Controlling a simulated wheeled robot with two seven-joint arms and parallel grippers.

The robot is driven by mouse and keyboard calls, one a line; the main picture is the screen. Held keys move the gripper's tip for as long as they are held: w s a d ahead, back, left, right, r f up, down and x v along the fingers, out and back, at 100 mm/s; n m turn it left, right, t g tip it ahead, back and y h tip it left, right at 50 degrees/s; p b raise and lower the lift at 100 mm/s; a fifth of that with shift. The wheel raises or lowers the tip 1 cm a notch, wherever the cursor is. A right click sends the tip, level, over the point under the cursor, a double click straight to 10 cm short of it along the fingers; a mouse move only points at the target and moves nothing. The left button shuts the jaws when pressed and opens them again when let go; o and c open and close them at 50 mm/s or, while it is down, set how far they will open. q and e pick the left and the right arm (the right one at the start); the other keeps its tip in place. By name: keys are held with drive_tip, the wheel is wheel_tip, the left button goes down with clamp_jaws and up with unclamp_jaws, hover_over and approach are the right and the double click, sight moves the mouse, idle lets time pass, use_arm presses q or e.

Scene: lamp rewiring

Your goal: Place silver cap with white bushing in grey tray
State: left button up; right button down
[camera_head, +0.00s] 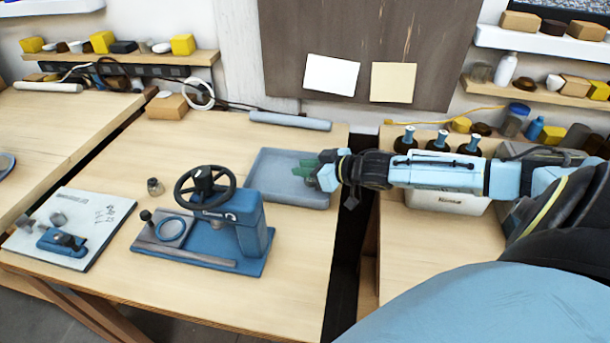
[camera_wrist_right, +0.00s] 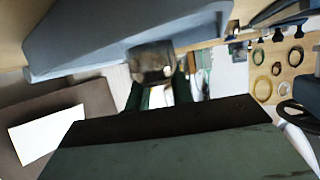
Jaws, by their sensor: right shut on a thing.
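My right gripper (camera_head: 306,167) reaches in from the right over the right part of the grey tray (camera_head: 268,184). Its green fingers are shut on a small dull metallic piece, which looks like the silver cap (camera_wrist_right: 151,62) in the right wrist view. The piece is hidden or too small to tell in the head view. In the right wrist view the tray's blue-grey side (camera_wrist_right: 85,40) is close to the piece; I cannot tell if they touch. My left gripper is not in view.
A blue press with a black handwheel (camera_head: 205,187) stands left of the tray. A small metal cylinder (camera_head: 154,187) and a white board with parts (camera_head: 95,215) lie farther left. A grey roll (camera_head: 290,121) lies behind the tray. Dark bottles (camera_head: 438,142) stand right.

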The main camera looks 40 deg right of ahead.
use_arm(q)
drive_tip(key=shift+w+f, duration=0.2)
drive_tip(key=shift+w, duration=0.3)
use_arm(e)
drive_tip(key=shift+f, duration=1.45)
drive_tip(key=shift+f, duration=0.1)
drive_tip(key=c, duration=1.2)
unclamp_jaws()
drive_tip(key=shift+c, duration=0.2)
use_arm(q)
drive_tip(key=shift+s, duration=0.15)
use_arm(e)
drive_tip(key=shift+s, duration=0.15)
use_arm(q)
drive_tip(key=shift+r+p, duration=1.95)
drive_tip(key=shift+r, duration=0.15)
use_arm(e)
drive_tip(key=v, duration=1.1)
drive_tip(key=shift+s+d+r, duration=0.15)
drive_tip(key=shift+s+r, duration=0.15)
drive_tip(key=shift+r, duration=0.05)
